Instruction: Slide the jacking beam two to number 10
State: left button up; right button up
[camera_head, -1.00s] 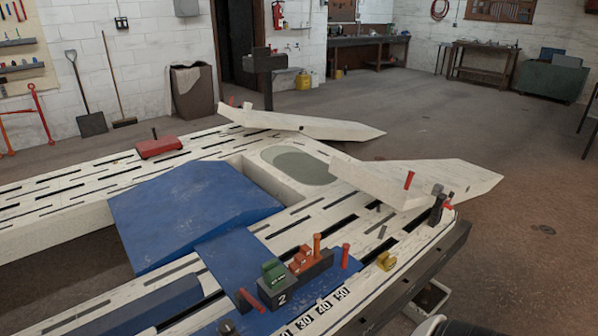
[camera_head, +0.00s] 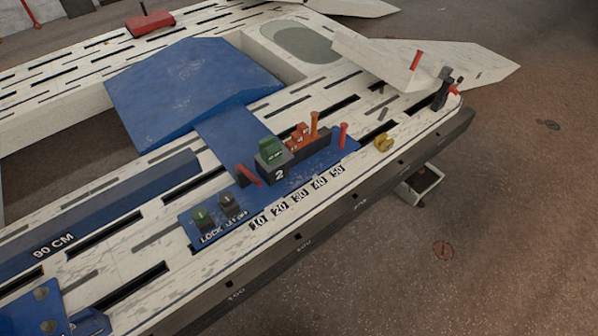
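The black block marked 2 (camera_head: 280,174), which appears to be jacking beam two, sits on a blue plate on the white frame bench (camera_head: 150,240). It carries a green block (camera_head: 271,150), orange blocks (camera_head: 298,135) and an upright orange pin (camera_head: 314,125). A red handle (camera_head: 248,175) tilts beside its left end, and a red pin (camera_head: 343,133) stands past its right end. The number scale from 10 (camera_head: 258,222) to 50 (camera_head: 337,171) runs along the plate's front. I cannot tell exactly which number the block lines up with. Neither gripper is in view.
A green knob (camera_head: 202,217) and a dark knob (camera_head: 227,203) stand near the LOCK lettering. A blue ramp (camera_head: 185,95) lies behind. A yellow piece (camera_head: 383,143) sits right of the scale. The floor (camera_head: 480,220) at right is mostly clear.

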aim_at(204, 85)
jog(key=l+u, duration=0.1)
jog(key=u, duration=0.55)
jog(key=i+l+u, duration=0.15)
jog(key=l+u, duration=0.3)
jog(key=l, duration=0.2)
jog(key=i+l+u, duration=0.1)
jog(key=l+u, duration=0.3)
jog(key=l, duration=0.25)
